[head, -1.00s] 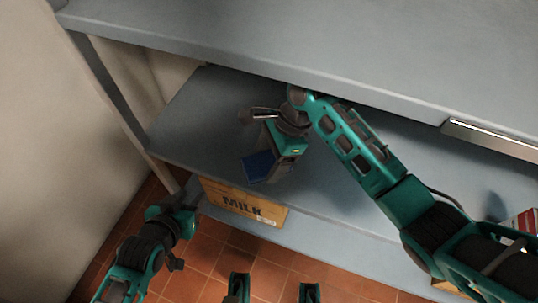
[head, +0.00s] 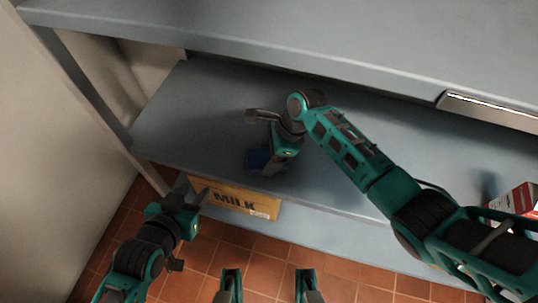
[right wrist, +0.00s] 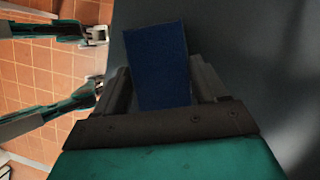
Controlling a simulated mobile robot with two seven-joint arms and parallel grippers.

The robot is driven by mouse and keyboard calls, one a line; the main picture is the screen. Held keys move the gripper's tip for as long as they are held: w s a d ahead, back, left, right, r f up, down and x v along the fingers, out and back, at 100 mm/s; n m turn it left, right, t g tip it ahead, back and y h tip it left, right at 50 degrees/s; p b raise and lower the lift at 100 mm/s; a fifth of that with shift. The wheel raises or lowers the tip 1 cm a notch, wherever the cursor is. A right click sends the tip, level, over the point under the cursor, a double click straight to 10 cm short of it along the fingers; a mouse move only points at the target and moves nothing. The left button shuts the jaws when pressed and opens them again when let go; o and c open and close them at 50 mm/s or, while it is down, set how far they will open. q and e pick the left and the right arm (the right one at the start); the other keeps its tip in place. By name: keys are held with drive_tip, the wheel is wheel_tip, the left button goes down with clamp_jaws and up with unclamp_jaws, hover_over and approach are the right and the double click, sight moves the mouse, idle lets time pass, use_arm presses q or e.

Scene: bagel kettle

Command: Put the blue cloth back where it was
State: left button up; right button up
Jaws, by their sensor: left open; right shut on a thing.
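The blue cloth (head: 259,160) is at the front part of the grey middle shelf, partly hidden by my right gripper (head: 268,168). In the right wrist view the cloth (right wrist: 158,58) is a flat dark blue rectangle between the two fingers of my right gripper (right wrist: 165,88), which is shut on it. Whether the cloth touches the shelf cannot be told. My left gripper (head: 192,203) is open and empty, low at the left, in front of the shelf edge near the milk box.
The grey middle shelf (head: 185,115) is mostly clear around the cloth. A grey upper surface (head: 330,45) overhangs it. A cardboard MILK box (head: 235,198) sits below the shelf. A red and white box (head: 518,198) stands at the far right. A post and wall bound the left.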

drive_tip(key=shift+f, duration=0.1)
drive_tip(key=o, duration=1)
